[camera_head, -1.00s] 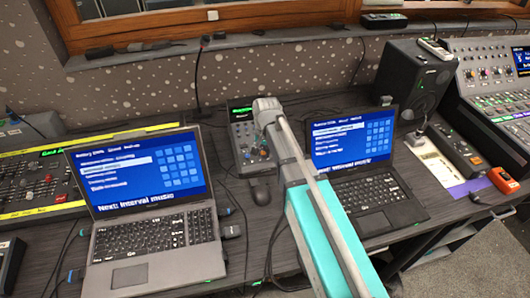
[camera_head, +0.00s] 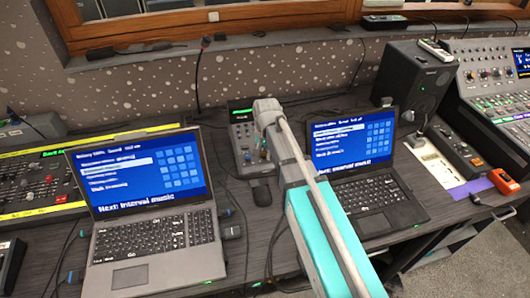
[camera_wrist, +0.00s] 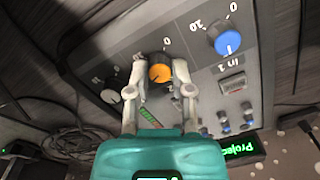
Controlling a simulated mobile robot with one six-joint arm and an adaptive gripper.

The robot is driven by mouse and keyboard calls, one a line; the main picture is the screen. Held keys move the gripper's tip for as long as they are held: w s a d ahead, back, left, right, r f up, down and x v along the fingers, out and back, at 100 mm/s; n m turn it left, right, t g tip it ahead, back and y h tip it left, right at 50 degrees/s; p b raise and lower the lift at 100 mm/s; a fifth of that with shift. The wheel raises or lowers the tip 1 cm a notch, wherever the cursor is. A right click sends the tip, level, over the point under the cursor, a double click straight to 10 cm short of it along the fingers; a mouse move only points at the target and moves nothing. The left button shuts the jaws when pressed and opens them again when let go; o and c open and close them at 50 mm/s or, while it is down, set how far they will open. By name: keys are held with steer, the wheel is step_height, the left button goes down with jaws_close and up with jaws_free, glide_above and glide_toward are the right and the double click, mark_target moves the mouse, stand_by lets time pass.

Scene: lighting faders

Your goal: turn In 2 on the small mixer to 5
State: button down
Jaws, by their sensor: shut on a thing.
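The small mixer (camera_head: 243,131) stands at the back of the desk between the two laptops, partly behind my arm. In the wrist view its grey panel (camera_wrist: 203,62) shows upside down. An orange knob (camera_wrist: 159,74) sits between a blue knob (camera_wrist: 228,43) marked In 1 and a white-tipped knob (camera_wrist: 112,96). I cannot read the orange knob's own label; a 0 shows near it. My gripper (camera_wrist: 158,69) is shut on the orange knob, one finger on each side. I cannot tell which number its pointer is at.
A left laptop (camera_head: 150,235) and a right laptop (camera_head: 370,200) stand close on either side of my arm. A mouse (camera_head: 260,191) lies before the mixer. A dark speaker (camera_head: 412,75) stands at the right. Cables (camera_wrist: 75,143) lie beside the mixer.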

steer(key=n, duration=0.7)
steer(key=shift+h, duration=0.4)
steer(key=n, duration=0.3)
steer(key=shift+n, duration=0.3)
steer(key=shift+n+t+h, duration=0.3)
steer(key=shift+n, duration=1.5)
steer(key=c, duration=0.6)
jaws_free()
steer(key=shift+c, duration=0.2)
steer(key=shift+o, duration=0.7)
